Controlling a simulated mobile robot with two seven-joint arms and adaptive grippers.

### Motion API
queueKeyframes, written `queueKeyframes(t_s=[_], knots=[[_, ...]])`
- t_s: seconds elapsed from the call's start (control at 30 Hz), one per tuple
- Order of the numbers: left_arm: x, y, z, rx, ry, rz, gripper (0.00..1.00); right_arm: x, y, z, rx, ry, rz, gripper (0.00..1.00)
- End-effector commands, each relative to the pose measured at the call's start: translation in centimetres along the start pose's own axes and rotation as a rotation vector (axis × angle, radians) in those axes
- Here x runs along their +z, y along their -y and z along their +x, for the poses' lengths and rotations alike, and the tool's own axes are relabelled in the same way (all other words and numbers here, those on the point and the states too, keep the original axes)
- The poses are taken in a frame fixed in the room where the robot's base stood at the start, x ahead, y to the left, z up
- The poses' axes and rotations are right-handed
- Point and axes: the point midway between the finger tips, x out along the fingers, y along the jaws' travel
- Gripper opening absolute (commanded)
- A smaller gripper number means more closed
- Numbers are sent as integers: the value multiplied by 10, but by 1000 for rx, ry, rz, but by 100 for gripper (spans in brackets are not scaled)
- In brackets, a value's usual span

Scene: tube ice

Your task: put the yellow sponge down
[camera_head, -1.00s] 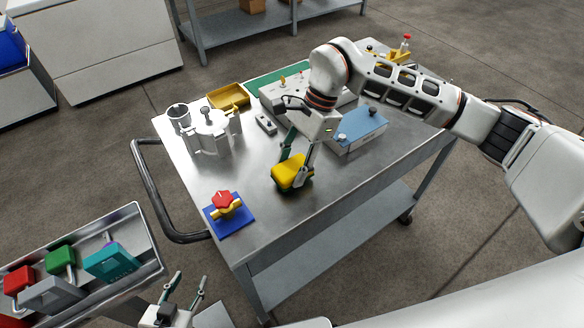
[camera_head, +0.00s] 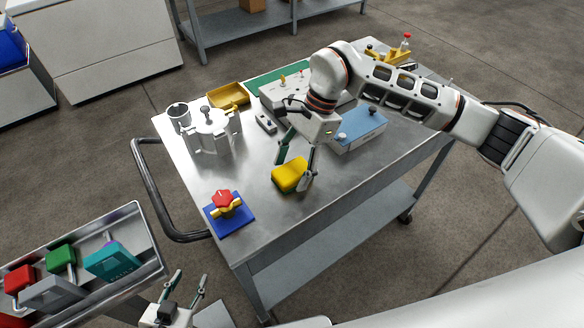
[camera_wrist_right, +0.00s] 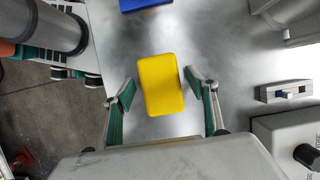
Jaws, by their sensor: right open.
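The yellow sponge (camera_head: 290,175) lies on the metal cart top (camera_head: 262,215), near its front edge. In the right wrist view the sponge (camera_wrist_right: 160,85) sits between the two green-padded fingers, with a gap on each side. My right gripper (camera_head: 294,172) is open around the sponge, fingers pointing down. It also shows in the right wrist view (camera_wrist_right: 158,95). My left gripper (camera_head: 187,284) is at the bottom of the head view, fingers spread and nothing between them.
A blue plate with a red-knobbed valve (camera_head: 228,211) is left of the sponge. A white tube holder (camera_head: 210,132), yellow tray (camera_head: 228,95), small switch box (camera_head: 265,123) and blue-topped box (camera_head: 358,128) stand behind.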

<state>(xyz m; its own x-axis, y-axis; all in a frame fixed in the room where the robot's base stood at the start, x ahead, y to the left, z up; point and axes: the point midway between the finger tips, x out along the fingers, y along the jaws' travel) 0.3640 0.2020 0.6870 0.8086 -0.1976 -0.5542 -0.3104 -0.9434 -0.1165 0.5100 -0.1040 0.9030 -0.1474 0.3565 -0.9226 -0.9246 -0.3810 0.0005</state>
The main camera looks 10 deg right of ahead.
Motion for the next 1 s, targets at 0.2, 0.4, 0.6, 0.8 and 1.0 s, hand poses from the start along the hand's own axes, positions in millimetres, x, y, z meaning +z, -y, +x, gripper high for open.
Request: queueKeyframes(t_s=[0.2,0.4,0.6,0.8,1.0], knots=[[5,-1,4,0,-1,-1,40,-2,2,-40,-6,-4,0,58],[10,-2,6,1,1,-1,40,-2,1,-81,-6,-5,0,58],[13,-2,7,1,3,-1,40,-1,1,-108,-3,-2,1,58],[14,-2,8,1,4,-1,40,-1,0,-117,-2,-2,1,58],[14,-2,8,1,4,-1,40,0,0,-118,-2,-1,1,58]])
